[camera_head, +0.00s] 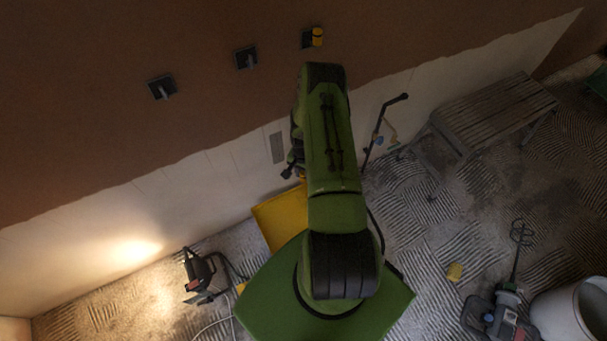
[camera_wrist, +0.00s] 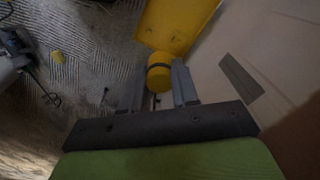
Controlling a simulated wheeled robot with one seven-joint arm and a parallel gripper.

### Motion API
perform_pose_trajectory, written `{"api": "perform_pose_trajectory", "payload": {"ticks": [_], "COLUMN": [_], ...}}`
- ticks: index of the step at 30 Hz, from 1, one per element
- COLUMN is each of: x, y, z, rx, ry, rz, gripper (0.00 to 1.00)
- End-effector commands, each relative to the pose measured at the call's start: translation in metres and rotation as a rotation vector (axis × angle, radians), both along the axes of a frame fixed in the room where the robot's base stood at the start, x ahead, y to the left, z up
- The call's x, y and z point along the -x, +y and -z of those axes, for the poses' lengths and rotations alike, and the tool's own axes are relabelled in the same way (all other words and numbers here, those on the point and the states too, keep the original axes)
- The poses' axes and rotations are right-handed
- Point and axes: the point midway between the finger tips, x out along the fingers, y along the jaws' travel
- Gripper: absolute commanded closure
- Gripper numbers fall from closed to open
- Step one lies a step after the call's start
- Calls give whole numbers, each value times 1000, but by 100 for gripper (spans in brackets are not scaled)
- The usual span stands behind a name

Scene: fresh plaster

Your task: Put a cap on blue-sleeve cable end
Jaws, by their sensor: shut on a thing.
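My gripper (camera_wrist: 161,70) is shut on a yellow cap (camera_wrist: 159,80) with a dark band, seen in the wrist view between the two grey fingers. Three dark square wall boxes sit in the brown plaster: a left one (camera_head: 152,91), a middle one (camera_head: 240,62) and a right one (camera_head: 306,43). A yellow cap (camera_head: 317,37) shows at the right box. Short grey stubs show at the other two; sleeve colours cannot be told.
A yellow container (camera_head: 275,214) stands below the gripper and also shows in the wrist view (camera_wrist: 180,22). A yellow piece (camera_head: 454,271) lies on the floor at right. A wooden bench (camera_head: 490,112), work lamp (camera_head: 200,272), mixer (camera_head: 497,308) and white bucket (camera_head: 565,312) stand around.

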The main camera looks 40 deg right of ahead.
Motion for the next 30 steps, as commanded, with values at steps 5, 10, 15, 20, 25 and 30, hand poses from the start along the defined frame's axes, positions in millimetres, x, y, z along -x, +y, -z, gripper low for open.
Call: {"api": "perform_pose_trajectory", "payload": {"ticks": [5,10,15,20,25,30], "x": [0,0,0,-1,-1,-1], "y": [0,0,0,0,0,0], "z": [-15,-28,-42,-55,-69,-82], "rx": [1,1,1,1,1,1], "ry": [-2,-1,-1,-2,-2,-2], "rz": [0,0,1,1,0,0], "gripper": [100,100,100,100,100,100]}}
